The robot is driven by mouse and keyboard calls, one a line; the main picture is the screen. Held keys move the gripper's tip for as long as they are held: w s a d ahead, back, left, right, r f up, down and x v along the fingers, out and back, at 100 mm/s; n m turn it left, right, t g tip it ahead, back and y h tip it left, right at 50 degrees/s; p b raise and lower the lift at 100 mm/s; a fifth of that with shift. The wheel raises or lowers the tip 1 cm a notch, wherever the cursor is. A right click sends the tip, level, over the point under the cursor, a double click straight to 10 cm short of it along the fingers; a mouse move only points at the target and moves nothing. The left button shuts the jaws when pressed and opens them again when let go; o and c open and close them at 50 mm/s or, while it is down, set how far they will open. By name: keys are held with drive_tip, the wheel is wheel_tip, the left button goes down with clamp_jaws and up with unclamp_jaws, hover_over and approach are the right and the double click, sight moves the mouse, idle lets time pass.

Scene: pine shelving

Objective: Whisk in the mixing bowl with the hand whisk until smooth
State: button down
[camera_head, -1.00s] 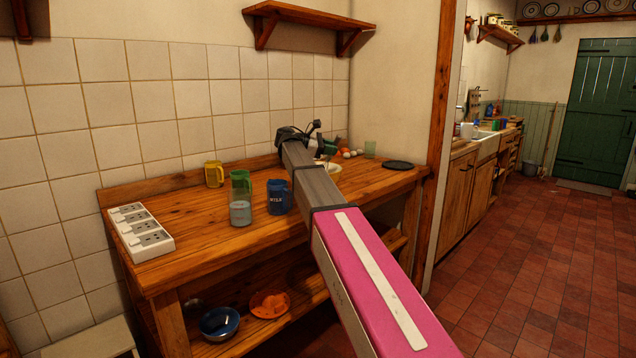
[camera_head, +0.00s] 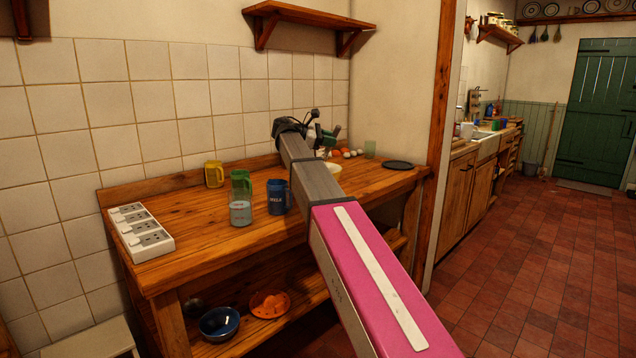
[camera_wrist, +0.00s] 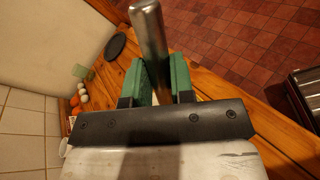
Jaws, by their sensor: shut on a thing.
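My gripper (camera_wrist: 158,85) has green fingers and is shut on the hand whisk's shiny metal handle (camera_wrist: 150,35) in the wrist view. The handle stands up between the fingers; the whisk's wire end is hidden. In the head view my gripper (camera_head: 328,140) is over the far right part of the wooden worktop, partly behind my arm. The pale mixing bowl (camera_head: 334,169) shows only as a piece of rim beside my arm, below the gripper. I cannot tell whether the whisk is inside the bowl, nor what the bowl holds.
Eggs (camera_head: 348,153), a green glass (camera_head: 370,149) and a dark round plate (camera_head: 398,165) are right of the gripper. A blue milk mug (camera_head: 277,197), green jug (camera_head: 240,181), clear cup (camera_head: 240,213), yellow mug (camera_head: 214,174) and socket strip (camera_head: 141,232) stand left. A wall shelf (camera_head: 300,18) hangs above.

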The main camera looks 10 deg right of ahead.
drive_tip(key=shift+r, duration=4.35)
drive_tip(key=shift+s, duration=0.15)
